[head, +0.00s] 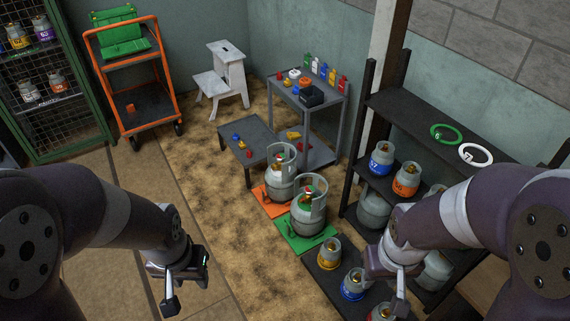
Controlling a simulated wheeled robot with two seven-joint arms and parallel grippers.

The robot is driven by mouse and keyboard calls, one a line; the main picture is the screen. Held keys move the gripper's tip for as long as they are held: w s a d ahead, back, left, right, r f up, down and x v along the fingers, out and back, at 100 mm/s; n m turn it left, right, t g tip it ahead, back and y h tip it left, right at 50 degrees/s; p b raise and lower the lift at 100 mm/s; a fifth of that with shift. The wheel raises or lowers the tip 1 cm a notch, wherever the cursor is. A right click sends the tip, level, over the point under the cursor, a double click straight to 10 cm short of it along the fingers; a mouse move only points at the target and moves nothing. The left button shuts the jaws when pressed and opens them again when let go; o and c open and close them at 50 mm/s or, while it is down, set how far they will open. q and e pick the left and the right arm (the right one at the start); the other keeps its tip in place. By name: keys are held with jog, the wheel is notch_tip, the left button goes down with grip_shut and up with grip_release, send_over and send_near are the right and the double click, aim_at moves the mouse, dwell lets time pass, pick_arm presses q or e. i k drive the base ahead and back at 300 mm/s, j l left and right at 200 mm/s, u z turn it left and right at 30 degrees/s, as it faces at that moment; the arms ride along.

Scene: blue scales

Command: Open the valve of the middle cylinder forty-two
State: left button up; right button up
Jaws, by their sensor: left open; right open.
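Several gas cylinders are in view; I cannot read the number forty-two on any. A grey cylinder (281,184) with a collar stands on an orange scale (270,207). A similar one (307,216) stands on a green scale (318,240). On a dark mat (323,277) to the front right stand small cylinders with yellow (329,252), blue (353,284) and red (380,313) bands. My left gripper (180,278) is open and empty, over the floor left of the scales. My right gripper (392,275) is open, in front of the small cylinders and partly hiding them.
A dark shelf (400,107) at right holds more cylinders, a green ring (446,134) and a white ring (475,154). Behind are a low table (243,130), a grey bench (330,110), a step stool (222,85), an orange trolley (128,85) and a cage. The left floor is clear.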

aim_at(280, 157)
jog(key=i+j+z, duration=0.1)
jog(key=i+j, duration=0.35)
jog(key=i, duration=0.35)
jog(key=i+j, duration=0.5)
jog(key=i, duration=0.25)
jog(key=i+j+z, duration=0.15)
jog(key=i+j, duration=0.35)
jog(key=i, duration=0.3)
jog(key=i+j+z, duration=0.1)
jog(key=i+j, duration=0.45)
jog(key=i, duration=0.2)
